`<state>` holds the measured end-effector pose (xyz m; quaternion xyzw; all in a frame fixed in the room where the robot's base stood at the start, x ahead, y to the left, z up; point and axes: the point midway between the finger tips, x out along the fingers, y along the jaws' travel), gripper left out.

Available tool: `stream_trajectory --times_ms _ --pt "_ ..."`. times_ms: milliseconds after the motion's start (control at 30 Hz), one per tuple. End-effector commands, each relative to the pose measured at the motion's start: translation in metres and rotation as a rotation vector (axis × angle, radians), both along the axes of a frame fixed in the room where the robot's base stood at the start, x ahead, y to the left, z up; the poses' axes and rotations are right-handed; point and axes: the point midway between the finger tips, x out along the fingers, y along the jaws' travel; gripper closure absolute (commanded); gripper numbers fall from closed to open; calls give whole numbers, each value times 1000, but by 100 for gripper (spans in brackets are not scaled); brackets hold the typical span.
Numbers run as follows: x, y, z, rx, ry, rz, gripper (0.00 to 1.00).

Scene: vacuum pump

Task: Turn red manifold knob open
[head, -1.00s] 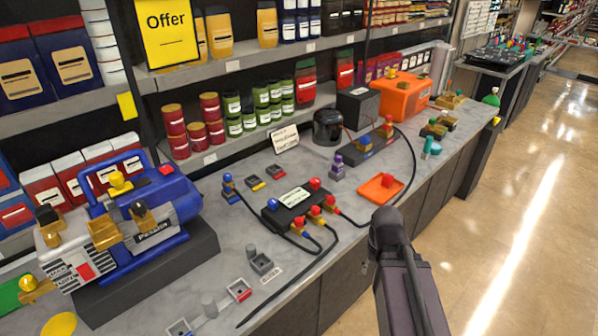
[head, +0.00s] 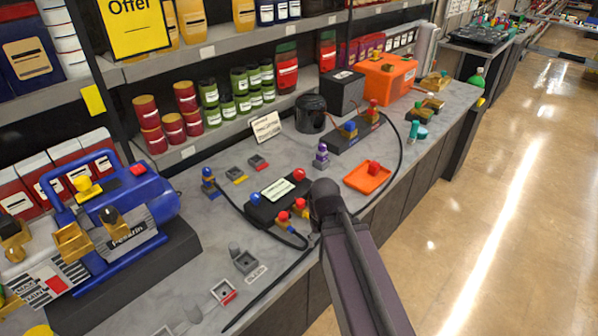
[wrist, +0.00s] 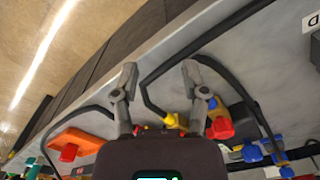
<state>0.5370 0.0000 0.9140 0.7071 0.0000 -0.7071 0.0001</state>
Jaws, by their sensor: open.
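The black manifold (head: 268,210) lies on the grey bench with a white label on top. Its red knob (head: 299,174) stands at the right end and its blue knob (head: 255,198) at the left end. Red-and-yellow hose fittings (head: 283,217) line its front side. A red-and-yellow fitting (wrist: 220,128) shows beside one finger. My gripper's body covers part of the wrist view, and I cannot make out the red knob there. In the head view my arm's end stands just right of the manifold.
An orange tray (head: 353,181) with a red piece lies right of the manifold. A purple fitting (head: 320,155) stands behind. Black hoses (head: 265,290) run along the bench front. A blue pump (head: 130,215) stands at left. The aisle floor at right is clear.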

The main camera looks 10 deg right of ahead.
Motion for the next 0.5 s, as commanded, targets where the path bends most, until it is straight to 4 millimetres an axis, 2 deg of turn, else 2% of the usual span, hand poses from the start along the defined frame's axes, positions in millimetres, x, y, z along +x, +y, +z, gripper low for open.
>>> stream_trajectory --times_ms 33,133,167,367,500 --pt "0 0 0 0 0 0 43" --pt "1 0 1 0 0 -2 13" --pt "2 0 2 0 0 -5 10" --pt "25 4 15 0 0 -60 10" --pt "59 6 35 0 0 -156 10"
